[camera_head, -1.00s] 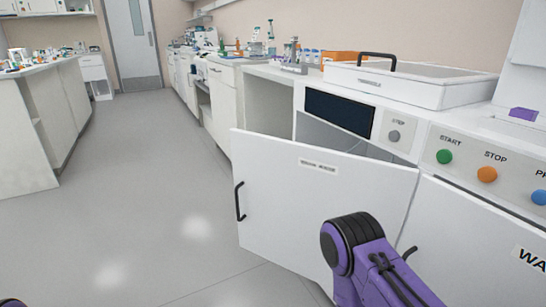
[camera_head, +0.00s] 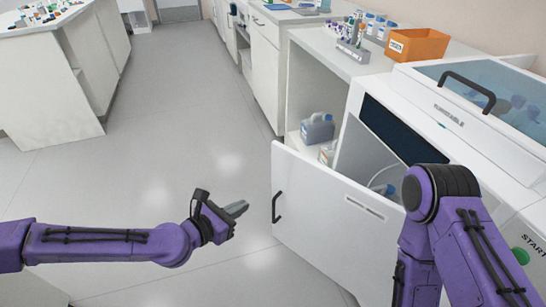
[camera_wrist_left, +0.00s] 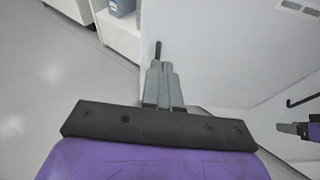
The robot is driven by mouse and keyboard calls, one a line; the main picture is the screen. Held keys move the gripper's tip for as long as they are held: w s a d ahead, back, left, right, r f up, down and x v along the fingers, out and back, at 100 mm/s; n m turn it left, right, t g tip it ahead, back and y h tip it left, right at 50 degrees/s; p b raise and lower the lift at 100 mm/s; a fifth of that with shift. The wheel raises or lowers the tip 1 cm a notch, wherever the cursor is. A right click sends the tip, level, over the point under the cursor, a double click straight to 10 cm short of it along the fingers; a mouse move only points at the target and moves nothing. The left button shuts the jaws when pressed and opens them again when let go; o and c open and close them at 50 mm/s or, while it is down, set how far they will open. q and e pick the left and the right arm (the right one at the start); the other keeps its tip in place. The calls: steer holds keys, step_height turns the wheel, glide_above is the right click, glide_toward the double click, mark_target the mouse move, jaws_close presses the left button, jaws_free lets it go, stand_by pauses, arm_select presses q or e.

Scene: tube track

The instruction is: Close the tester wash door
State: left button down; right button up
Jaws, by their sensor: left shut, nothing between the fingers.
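The tester wash door (camera_head: 330,222) is a white panel standing open, swung out from the machine, with a small label near its top edge. Its black handle (camera_head: 277,207) is near the free left edge. My left gripper (camera_head: 238,208) is shut and empty, just left of the handle, with a small gap in the head view. In the left wrist view its closed fingers (camera_wrist_left: 161,75) point at the handle (camera_wrist_left: 158,49), against the door face (camera_wrist_left: 210,50). My right arm crosses in front of the door's right part; its gripper is hidden in the head view. Part of it shows at the wrist view's right edge (camera_wrist_left: 295,128).
Behind the door is the open cabinet with a tube inside. The white machine with a dark screen (camera_head: 395,128) stands above. The floor (camera_head: 190,150) left of the door is clear.

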arm_select(q)
steer(key=w+r, duration=0.1)
steer(key=r, duration=0.1)
glide_toward(278, 174)
steer(key=shift+n+t, duration=0.3)
steer(key=x, duration=0.6)
steer(key=shift+d+f, duration=0.25)
steer(key=shift+f, duration=0.1)
arm_select(e)
steer(key=shift+w+r, duration=0.2)
steer(key=shift+r, duration=0.2)
arm_select(q)
steer(key=shift+w, duration=0.1)
